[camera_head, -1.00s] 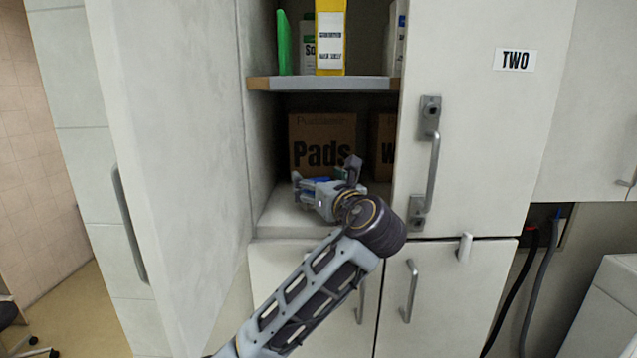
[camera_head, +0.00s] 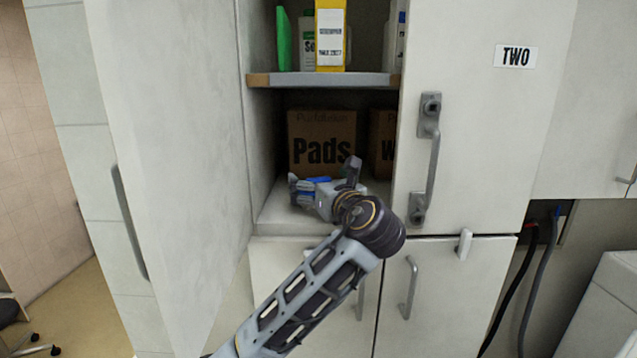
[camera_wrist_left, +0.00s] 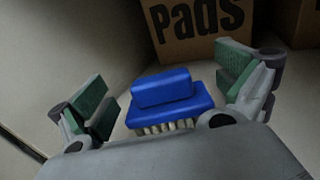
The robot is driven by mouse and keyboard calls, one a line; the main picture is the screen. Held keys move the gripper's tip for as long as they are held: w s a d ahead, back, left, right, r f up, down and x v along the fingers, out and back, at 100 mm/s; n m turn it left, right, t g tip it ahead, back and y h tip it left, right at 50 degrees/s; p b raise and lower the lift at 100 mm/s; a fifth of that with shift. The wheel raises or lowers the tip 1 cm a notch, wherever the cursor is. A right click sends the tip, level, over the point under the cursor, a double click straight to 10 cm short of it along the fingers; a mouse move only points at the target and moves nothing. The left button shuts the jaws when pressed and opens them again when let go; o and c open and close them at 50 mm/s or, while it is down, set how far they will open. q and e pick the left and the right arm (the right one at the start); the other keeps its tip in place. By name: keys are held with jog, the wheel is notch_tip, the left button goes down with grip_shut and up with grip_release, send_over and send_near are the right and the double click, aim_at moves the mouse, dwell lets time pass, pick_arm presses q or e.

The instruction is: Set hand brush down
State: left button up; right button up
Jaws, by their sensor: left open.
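The hand brush is blue with pale bristles pointing down. In the left wrist view the brush (camera_wrist_left: 172,92) lies between the spread green-padded fingers of my left gripper (camera_wrist_left: 166,86), with gaps on both sides. In the head view a bit of the blue brush (camera_head: 317,181) shows at my left gripper (camera_head: 322,177), inside the lower cupboard compartment. The gripper is open. The brush appears to stand on the compartment floor (camera_head: 276,211), but its contact is mostly hidden by the gripper body. My right gripper is not in view.
A cardboard box marked "Pads" (camera_head: 322,138) stands behind the brush, with another box (camera_head: 383,140) to its right. A shelf (camera_head: 330,80) with bottles and packs is above. The open door (camera_head: 170,150) bounds the left, the closed door "TWO" (camera_head: 490,140) the right.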

pick_arm(q)
jog(key=shift+r, duration=0.1)
jog(key=shift+s, duration=0.15)
jog(key=b+v, duration=0.3)
jog(key=v, duration=0.7)
jog(key=shift+s+d, duration=0.15)
jog(key=shift+s, duration=0.05)
jog(key=shift+s+d+b, duration=0.25)
jog(key=shift+s+b, duration=0.05)
jog(key=shift+s, duration=0.3)
